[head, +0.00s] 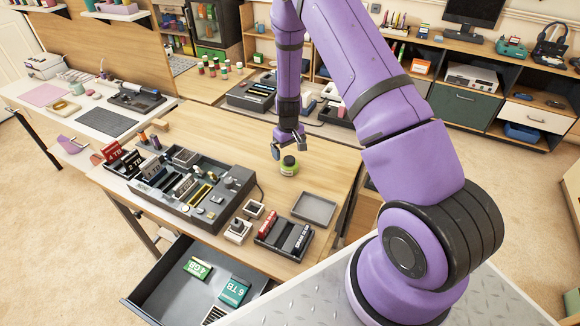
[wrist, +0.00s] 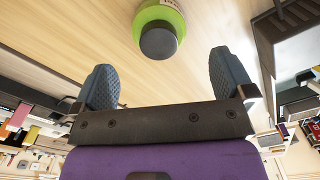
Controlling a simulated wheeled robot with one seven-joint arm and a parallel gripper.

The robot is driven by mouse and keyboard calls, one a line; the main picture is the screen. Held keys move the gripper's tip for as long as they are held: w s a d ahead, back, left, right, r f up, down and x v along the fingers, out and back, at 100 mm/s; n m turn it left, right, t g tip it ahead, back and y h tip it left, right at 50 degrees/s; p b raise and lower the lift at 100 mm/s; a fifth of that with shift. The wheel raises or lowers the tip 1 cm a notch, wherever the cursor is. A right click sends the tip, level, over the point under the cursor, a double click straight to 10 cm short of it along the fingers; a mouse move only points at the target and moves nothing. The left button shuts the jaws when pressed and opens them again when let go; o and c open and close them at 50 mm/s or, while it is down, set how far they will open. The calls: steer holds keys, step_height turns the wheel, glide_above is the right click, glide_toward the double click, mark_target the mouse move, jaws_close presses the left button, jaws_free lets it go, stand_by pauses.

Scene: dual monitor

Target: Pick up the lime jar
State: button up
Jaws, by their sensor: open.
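The lime jar (head: 289,166) stands upright on the wooden table, a small lime-green jar with a dark lid. In the wrist view the jar (wrist: 168,14) shows at the top, with its dark lid (wrist: 159,41) toward me and part of its body cut off by the frame edge. My gripper (head: 290,146) hangs close above and beside the jar in the head view. In the wrist view my gripper (wrist: 168,80) is open, its two dark fingers spread wide with nothing between them. The jar lies beyond the fingertips, not between them.
A grey console (head: 190,190) with cartridges stands left of the jar. A grey tray (head: 314,208) and a cartridge holder (head: 284,236) lie nearer the front. An open drawer (head: 165,292) juts out below the table's front. Bare tabletop (head: 235,135) surrounds the jar.

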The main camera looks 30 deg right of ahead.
mark_target(289, 159)
steer(key=shift+w+f, duration=0.1)
steer(key=shift+f, duration=3.8)
steer(key=c, duration=1.1)
